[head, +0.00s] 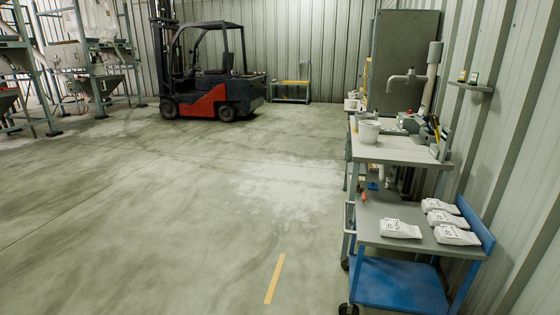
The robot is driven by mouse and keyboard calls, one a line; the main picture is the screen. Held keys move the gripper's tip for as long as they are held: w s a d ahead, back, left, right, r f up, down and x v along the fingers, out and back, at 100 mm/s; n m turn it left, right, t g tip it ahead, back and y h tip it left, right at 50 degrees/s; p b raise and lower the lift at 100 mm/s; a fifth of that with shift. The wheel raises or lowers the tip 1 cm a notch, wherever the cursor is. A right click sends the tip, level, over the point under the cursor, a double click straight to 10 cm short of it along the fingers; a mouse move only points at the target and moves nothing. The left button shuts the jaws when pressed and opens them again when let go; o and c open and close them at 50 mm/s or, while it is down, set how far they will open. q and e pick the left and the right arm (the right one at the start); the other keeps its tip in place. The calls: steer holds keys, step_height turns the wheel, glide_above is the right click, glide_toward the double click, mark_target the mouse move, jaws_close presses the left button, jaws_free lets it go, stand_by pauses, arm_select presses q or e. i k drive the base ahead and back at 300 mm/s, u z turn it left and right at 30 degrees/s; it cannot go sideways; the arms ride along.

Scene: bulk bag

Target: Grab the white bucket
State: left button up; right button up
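A white bucket (369,131) stands upright near the front left edge of the grey workbench (400,151), on the right side of the head view. A smaller white container (351,104) stands farther back on the same bench, partly hidden by other items. Neither of my grippers shows in this view.
A blue cart (400,281) with several white bags (401,228) on its top stands in front of the bench. A red and black forklift (212,95) is parked at the back. Steel frames stand at far left. The concrete floor (170,220) in the middle is clear.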

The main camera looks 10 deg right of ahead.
mark_target(369, 131)
steer(key=u, duration=0.25)
steer(key=i, duration=2.65)
steer(key=z, duration=0.85)
steer(key=i, duration=1.95)
steer(key=z, duration=1.45)
steer(key=i, duration=0.4)
steer(key=z, duration=0.15)
